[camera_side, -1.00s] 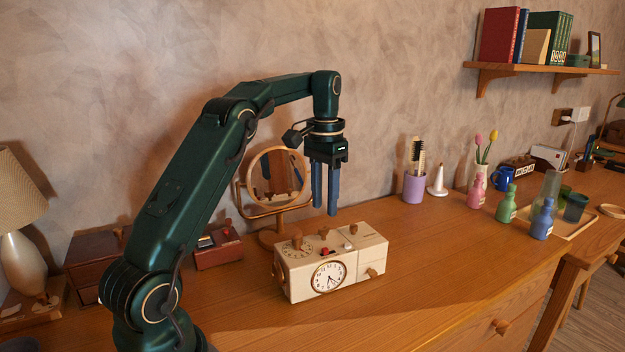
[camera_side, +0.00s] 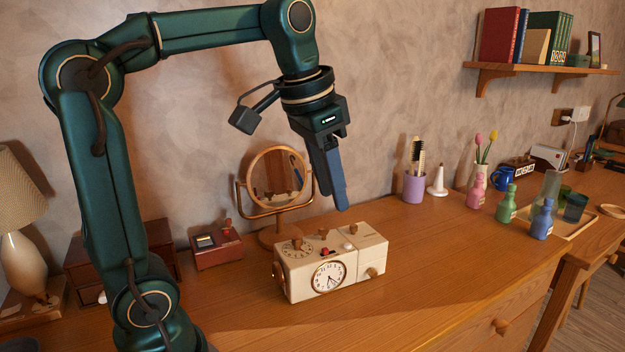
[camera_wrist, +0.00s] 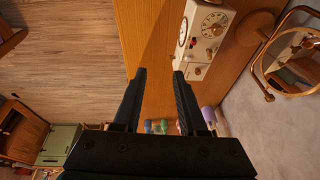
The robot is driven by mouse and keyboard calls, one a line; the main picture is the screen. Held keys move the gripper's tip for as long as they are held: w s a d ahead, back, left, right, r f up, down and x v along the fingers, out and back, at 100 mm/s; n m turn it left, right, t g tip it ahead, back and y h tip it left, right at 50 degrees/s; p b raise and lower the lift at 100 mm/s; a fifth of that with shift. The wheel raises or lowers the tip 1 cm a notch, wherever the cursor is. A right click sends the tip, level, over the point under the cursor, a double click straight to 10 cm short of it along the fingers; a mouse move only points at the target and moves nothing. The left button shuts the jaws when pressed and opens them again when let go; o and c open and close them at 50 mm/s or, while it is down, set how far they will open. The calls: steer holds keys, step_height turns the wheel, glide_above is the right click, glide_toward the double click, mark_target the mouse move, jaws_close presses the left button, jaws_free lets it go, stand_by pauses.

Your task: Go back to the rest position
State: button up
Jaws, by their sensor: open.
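My gripper (camera_side: 338,194) hangs in the air with its blue fingers pointing down and slightly right, above the back of a cream box with a clock face (camera_side: 358,265). In the side view the two fingers overlap. In the wrist view my gripper (camera_wrist: 158,75) shows its two fingers well apart with nothing between them, so it is open and empty. The cream box also shows in the wrist view (camera_wrist: 207,38), beyond the right finger.
A round mirror (camera_side: 244,196) stands behind the box, with a small red box (camera_side: 218,250) to its left. A lamp (camera_side: 18,265) is at far left. A purple cup (camera_side: 414,188) and several small bottles stand to the right. The desk's front middle is clear.

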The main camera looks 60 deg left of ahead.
steer(key=s+d+f+t, duration=0.2)
steer(key=s+d+f, duration=0.3)
steer(key=s+f, duration=0.4)
steer(key=shift+s+n+h, duration=0.25)
steer(key=shift+n+h, duration=0.05)
steer(key=shift+f, duration=0.1)
steer(key=shift+c, duration=0.3)
